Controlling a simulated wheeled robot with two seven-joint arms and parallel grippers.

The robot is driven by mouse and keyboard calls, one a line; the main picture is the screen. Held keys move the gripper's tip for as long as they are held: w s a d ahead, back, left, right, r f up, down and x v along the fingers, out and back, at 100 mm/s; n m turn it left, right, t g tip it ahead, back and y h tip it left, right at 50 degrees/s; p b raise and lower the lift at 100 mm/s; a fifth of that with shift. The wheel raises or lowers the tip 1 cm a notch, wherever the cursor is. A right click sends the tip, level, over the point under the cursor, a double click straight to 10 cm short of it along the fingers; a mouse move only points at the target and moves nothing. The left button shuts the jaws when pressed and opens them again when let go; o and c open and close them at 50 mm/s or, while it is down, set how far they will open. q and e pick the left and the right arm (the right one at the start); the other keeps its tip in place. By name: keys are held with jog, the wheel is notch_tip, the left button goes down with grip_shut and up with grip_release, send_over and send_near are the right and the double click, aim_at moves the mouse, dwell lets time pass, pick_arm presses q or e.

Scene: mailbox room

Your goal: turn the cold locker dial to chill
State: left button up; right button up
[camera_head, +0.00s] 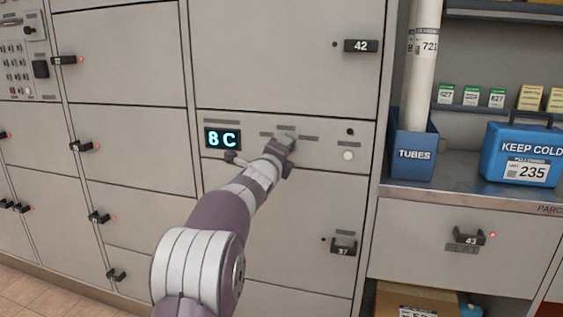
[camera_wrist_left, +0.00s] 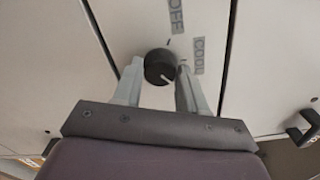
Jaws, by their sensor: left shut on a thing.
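The cold locker dial (camera_wrist_left: 160,67) is a round black knob with a white pointer line, seen in the left wrist view. Labels OFF (camera_wrist_left: 176,16) and COOL (camera_wrist_left: 198,56) show beside it; the pointer line slants to the lower right. No chill label is readable. My left gripper (camera_wrist_left: 160,80) has one finger on each side of the dial and is shut on it. In the head view my left arm reaches to the panel and hides the dial. The display (camera_head: 223,139) left of it reads 8 C. My right gripper is not in view.
Locker doors surround the panel, with black handles such as 42 (camera_head: 361,46) and 37 (camera_head: 343,247). At right stand a blue TUBES bin (camera_head: 413,153) and a blue KEEP COLD box (camera_head: 522,153) on a counter.

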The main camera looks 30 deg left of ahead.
pick_arm(q)
jog(key=shift+m+b, duration=0.6)
jog(key=shift+m, duration=0.3)
jog(key=o, duration=1.1)
jog(key=shift+c, duration=0.2)
jog(key=v, duration=1.2)
jog(key=shift+s, duration=0.35)
